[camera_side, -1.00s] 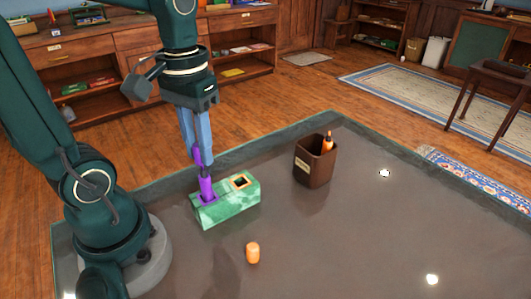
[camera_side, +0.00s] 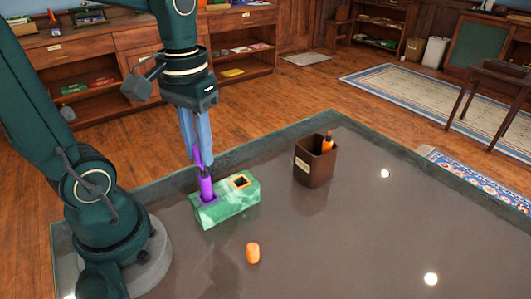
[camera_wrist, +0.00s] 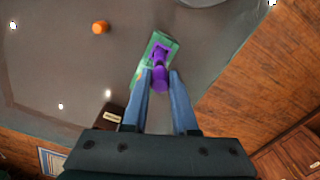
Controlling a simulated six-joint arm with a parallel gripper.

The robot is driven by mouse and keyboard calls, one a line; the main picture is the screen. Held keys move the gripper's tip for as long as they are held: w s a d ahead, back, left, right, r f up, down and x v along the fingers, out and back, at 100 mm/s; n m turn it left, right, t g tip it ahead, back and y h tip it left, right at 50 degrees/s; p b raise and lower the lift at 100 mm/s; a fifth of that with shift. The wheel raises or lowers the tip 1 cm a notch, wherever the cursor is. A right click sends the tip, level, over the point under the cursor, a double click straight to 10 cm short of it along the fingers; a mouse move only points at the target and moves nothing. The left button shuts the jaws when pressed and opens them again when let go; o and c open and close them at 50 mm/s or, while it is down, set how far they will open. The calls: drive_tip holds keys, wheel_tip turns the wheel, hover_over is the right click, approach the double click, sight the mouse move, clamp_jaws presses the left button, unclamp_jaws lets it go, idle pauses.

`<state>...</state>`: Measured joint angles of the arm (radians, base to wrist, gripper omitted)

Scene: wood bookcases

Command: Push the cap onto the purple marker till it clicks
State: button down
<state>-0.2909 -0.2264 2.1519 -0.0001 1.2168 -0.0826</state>
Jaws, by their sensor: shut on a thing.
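The purple marker (camera_side: 206,190) stands upright in the left hole of a green marbled block (camera_side: 236,204) on the grey table. My gripper (camera_side: 197,158) is directly above it, pointing down, with its blue fingers shut on the purple cap (camera_side: 197,152). The cap meets or overlaps the marker's top in the side view; whether it is fully seated cannot be told. In the wrist view the purple cap (camera_wrist: 160,77) shows between the fingertips, with the green block (camera_wrist: 158,44) behind. The fingers hide part of the cap.
The block's other hole, orange-rimmed, looks empty. An orange cap (camera_side: 252,253) lies in front of the block. A brown cup (camera_side: 315,165) with an orange marker (camera_side: 328,142) stands to the right. The table's right side is clear, and a raised rim (camera_side: 270,134) borders it.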

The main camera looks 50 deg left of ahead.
drive_tip(key=shift+f, duration=1.5)
idle(0.4)
drive_tip(key=shift+c, duration=0.7)
unclamp_jaws()
drive_tip(key=shift+r, duration=0.15)
drive_tip(key=shift+r, duration=3.4)
